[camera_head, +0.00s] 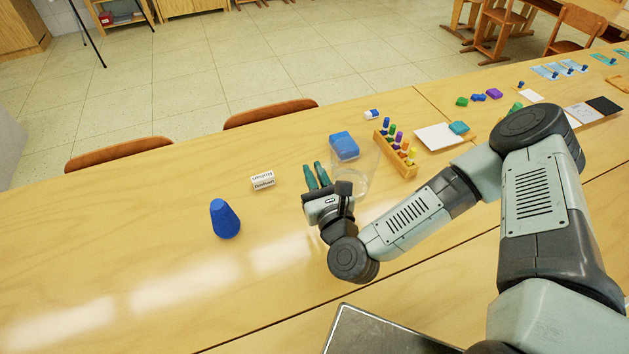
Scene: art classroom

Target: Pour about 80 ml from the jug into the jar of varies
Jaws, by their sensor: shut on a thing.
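A clear, see-through vessel (366,158), which I take to be the jug, shows faintly just right of my gripper. Its outline is hard to make out, and I cannot tell its tilt or whether liquid is in it. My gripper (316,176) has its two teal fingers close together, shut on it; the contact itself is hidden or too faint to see. I cannot make out a separate jar.
A blue cone (225,219) and a white eraser box (263,180) stand left of my gripper. A blue block (343,146) and a wooden rack (408,171) of coloured pegs are behind and right. The table's (110,240) left part is clear.

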